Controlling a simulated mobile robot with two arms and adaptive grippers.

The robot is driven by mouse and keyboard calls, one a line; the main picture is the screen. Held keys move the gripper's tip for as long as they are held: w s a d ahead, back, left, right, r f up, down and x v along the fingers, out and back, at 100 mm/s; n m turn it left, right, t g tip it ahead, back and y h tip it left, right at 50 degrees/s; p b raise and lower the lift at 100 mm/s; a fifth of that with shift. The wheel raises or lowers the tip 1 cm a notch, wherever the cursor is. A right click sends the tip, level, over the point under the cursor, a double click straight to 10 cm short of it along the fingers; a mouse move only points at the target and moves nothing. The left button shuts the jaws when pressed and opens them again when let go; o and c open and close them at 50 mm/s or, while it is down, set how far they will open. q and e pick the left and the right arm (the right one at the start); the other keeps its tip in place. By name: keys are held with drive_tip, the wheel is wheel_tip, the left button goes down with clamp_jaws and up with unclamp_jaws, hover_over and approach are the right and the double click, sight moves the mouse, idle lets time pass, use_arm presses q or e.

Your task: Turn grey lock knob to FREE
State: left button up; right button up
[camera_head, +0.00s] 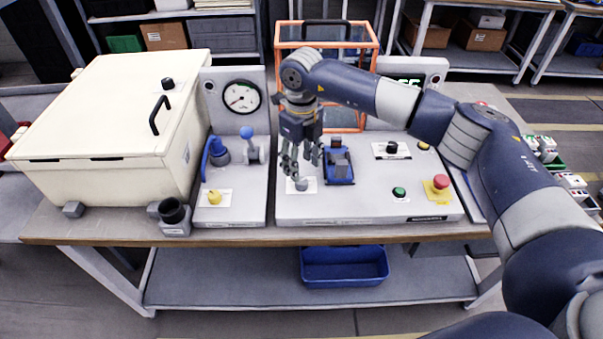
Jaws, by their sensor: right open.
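The grey lock knob (301,185) sits on a white label plate near the front left of the right-hand grey panel (350,208). The plate's lettering is too small to read, so I cannot tell the knob's setting. My right gripper (303,166) points down just above the knob. Its fingers are apart, with nothing seen between them. They partly cover the back of the plate, and I cannot tell whether they touch the knob. My left gripper is not in view.
A blue fixture (339,166) stands close to the right of my gripper. A green button (399,192) and a red emergency button (440,182) lie further right. An orange-framed cage (371,50) rises behind. A blue-handled valve (216,152) and gauge (241,97) are left.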

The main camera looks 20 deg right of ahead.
sight(301, 181)
wheel_tip(301, 181, up, 6)
idle(0.6)
